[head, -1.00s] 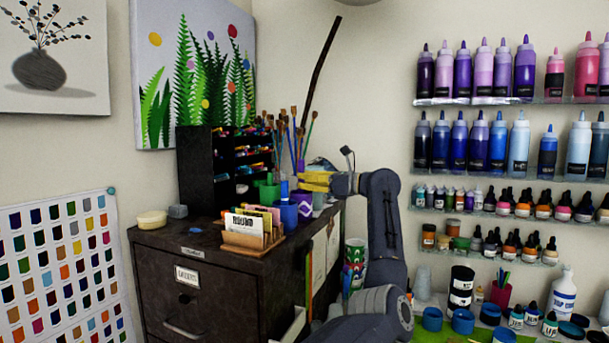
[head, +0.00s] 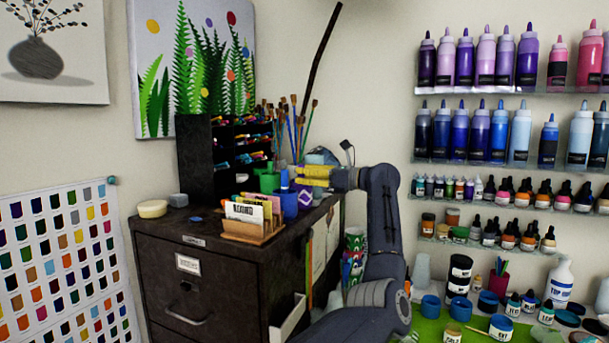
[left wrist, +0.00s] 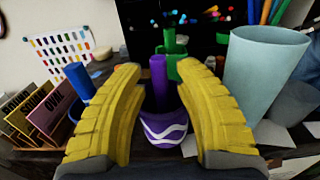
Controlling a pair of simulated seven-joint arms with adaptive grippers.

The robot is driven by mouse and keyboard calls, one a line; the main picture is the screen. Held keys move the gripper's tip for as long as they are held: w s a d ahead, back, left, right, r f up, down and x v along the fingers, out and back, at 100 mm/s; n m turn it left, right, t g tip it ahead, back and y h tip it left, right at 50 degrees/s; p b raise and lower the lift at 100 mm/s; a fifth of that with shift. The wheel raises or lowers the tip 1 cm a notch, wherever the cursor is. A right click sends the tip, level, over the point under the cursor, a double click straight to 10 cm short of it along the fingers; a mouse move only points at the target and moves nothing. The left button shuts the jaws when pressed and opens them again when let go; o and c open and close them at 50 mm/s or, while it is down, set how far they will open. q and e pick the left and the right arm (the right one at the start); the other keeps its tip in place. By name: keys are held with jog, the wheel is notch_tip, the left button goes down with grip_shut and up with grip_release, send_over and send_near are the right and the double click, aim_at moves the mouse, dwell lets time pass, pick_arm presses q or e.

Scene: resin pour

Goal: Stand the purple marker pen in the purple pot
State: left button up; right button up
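The purple marker pen (left wrist: 158,78) stands upright in the purple pot (left wrist: 165,133), which has a white wavy band, in the left wrist view. The pot also shows on the cabinet top in the head view (head: 305,199); the pen is hard to make out there. My left gripper (left wrist: 160,70) is open, its yellow fingers on either side of the pen with gaps to it. In the head view the left gripper (head: 304,175) is just above the pot. My right gripper is not in view.
A blue pot (head: 289,204) with a blue pen stands left of the purple pot. A green pot (head: 268,183) is behind. A pale blue cup (left wrist: 262,75) stands close on the right. A card holder (head: 247,230) sits at the cabinet's front.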

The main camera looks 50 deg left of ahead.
pick_arm(q)
jog(key=shift+o, duration=0.4)
jog(key=shift+d, duration=0.1)
jog(key=v, duration=1.2)
jog(key=shift+s+r, duration=0.1)
jog(key=shift+r, duration=0.05)
dwell(0.3)
